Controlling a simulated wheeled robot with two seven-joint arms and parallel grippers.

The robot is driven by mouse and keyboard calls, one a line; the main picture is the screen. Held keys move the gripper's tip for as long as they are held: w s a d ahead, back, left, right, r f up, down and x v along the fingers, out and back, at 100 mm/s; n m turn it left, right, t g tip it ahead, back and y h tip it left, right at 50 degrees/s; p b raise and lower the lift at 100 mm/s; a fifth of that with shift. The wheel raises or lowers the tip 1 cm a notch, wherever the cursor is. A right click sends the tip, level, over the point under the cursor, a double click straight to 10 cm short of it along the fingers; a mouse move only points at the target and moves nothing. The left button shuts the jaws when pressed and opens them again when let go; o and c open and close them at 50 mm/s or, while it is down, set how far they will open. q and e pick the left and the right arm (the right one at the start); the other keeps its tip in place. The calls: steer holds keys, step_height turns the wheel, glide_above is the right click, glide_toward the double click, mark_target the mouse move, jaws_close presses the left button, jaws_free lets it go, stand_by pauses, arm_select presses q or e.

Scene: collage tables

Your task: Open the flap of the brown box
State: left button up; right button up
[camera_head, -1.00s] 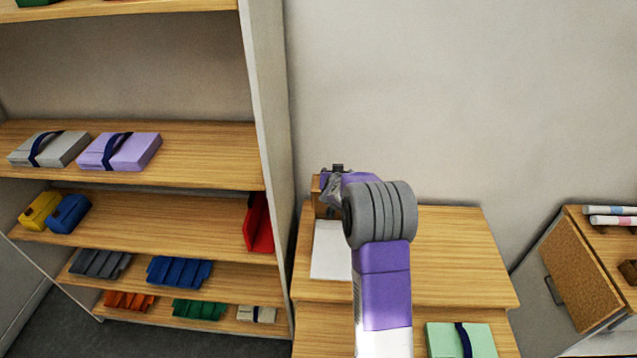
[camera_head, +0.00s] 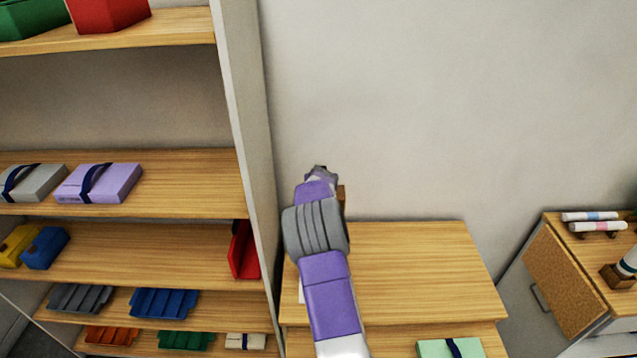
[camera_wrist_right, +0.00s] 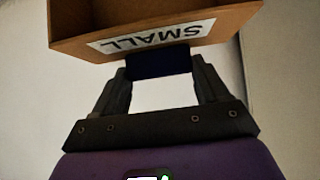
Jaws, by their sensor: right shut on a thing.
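The brown box (camera_wrist_right: 225,22) fills the top of the right wrist view. A white label (camera_wrist_right: 150,37) on its face reads SMALL upside down, and part of a hollow inside shows beyond that face. A dark navy tab (camera_wrist_right: 158,62) sits below the label, between the fingertips of my right gripper (camera_wrist_right: 160,76), which is shut on it. In the head view my right gripper (camera_head: 320,173) is at the back left of the wooden table. Only a brown sliver of the box (camera_head: 341,197) shows there, behind my arm. My left gripper is not in view.
A tall shelf unit (camera_head: 245,130) stands close on the left of the wooden table (camera_head: 420,265), with the wall behind. The table's right part is clear. A mint-green bundle (camera_head: 435,349) lies at the front, and a cabinet (camera_head: 568,280) stands at the right.

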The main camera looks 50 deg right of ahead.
steer(key=shift+s+f, duration=0.1)
steer(key=shift+f, duration=0.1)
steer(key=o, duration=1.5)
steer(key=shift+r, duration=0.1)
steer(key=shift+a+r, duration=0.15)
steer(key=shift+v, duration=3.6)
steer(key=shift+s, duration=0.1)
